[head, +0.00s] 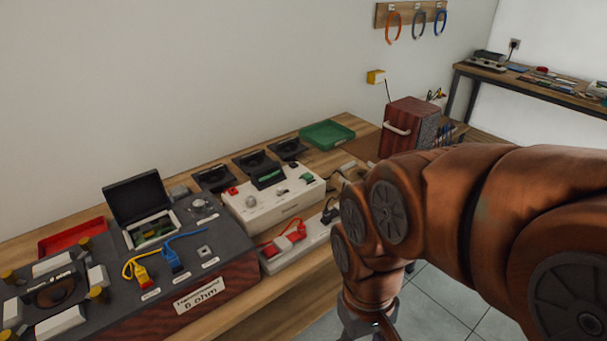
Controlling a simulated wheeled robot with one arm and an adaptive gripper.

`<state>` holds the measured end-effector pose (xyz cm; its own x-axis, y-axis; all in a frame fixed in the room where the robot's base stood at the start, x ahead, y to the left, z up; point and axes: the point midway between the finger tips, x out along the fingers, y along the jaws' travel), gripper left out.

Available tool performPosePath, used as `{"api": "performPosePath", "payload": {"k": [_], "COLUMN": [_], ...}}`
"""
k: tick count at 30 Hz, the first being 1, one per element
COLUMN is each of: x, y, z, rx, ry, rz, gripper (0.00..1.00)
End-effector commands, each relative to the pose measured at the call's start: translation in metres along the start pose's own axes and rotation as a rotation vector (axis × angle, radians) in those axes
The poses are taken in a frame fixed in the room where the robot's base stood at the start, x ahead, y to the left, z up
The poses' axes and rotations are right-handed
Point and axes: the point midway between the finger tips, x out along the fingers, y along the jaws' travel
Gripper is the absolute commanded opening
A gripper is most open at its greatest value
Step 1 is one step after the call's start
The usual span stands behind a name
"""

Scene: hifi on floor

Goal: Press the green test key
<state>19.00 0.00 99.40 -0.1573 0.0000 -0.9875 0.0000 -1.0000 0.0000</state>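A white box (262,215) with several parts on its top stands in the middle of the bench. A small green piece (307,177) sits at the right end of its top, and looks like the green key; it is too small to tell if it is pressed. Another green patch (270,175) shows on a dark part at the box's back edge. My copper-coloured arm fills the right side and bends down at the bottom, in front of the bench's right part.
A dark unit labelled "6 ohm" (232,285) with yellow and blue plugs stands left of the white box. A red tray (72,236), a green tray (327,134) and a wooden box (411,120) are also on the bench. A second bench (535,86) stands far right.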

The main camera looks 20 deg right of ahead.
Motion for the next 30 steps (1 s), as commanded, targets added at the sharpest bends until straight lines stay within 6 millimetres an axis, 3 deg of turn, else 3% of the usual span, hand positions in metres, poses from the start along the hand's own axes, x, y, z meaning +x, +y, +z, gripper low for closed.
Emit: {"api": "performPosePath", "payload": {"k": [1,12,30], "x": [0.0000,0.0000,0.0000], "y": [0.0000,0.0000,0.0000], "z": [0.0000,0.0000,0.0000], "rx": [0.000,0.000,0.000], "ry": [0.000,0.000,0.000], "rz": [0.000,0.000,0.000], "gripper": [0.37,0.00,0.00]}}
